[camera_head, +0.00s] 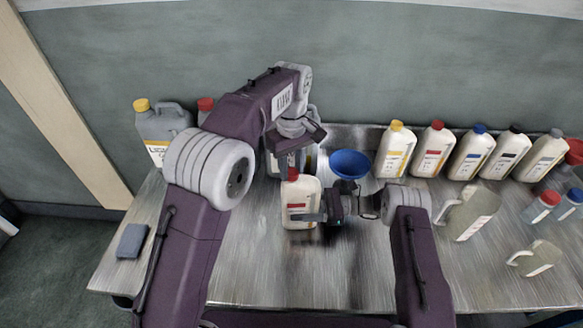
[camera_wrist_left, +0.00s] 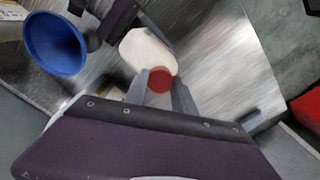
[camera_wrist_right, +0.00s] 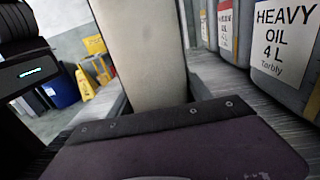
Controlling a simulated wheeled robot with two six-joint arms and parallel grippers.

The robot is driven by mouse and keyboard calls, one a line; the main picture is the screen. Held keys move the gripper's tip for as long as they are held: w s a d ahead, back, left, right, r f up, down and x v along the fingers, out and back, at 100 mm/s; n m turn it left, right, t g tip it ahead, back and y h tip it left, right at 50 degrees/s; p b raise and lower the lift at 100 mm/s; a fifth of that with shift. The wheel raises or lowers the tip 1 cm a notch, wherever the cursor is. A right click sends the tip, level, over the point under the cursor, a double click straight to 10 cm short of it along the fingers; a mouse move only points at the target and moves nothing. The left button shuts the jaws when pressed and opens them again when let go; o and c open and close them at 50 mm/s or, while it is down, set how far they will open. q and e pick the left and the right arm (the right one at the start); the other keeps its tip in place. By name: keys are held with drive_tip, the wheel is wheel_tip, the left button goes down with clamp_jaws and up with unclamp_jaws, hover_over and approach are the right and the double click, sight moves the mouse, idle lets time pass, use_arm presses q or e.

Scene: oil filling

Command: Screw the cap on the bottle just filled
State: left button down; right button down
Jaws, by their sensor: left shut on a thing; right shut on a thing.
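A cream bottle (camera_head: 300,209) with a red-and-white label stands upright on the metal table, near the middle. A red cap (camera_head: 292,173) is at its top; whether it is threaded on cannot be told. My left gripper (camera_head: 292,163) comes down from above and is shut on the cap; the left wrist view shows the cap (camera_wrist_left: 160,80) between the fingertips, against the bottle (camera_wrist_left: 148,50). My right gripper (camera_head: 318,216) is shut on the bottle's body from the right. The bottle's side (camera_wrist_right: 142,50) fills the middle of the right wrist view.
A blue funnel (camera_head: 350,164) is just behind and right of the bottle. Several capped bottles (camera_head: 433,150) line the back right. Two uncapped-looking containers (camera_head: 468,214) (camera_head: 536,258) lie at right. A grey jug (camera_head: 162,130) stands back left. A dark sponge-like block (camera_head: 132,241) lies front left.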

use_arm(q)
drive_tip(key=m, duration=1.5)
drive_tip(key=shift+m, duration=0.4)
drive_tip(key=m, duration=0.3)
drive_tip(key=c, duration=0.9)
unclamp_jaws()
drive_tip(key=shift+c, duration=0.2)
wheel_tip(320, 180, up, 7)
drive_tip(key=shift+r, duration=0.2)
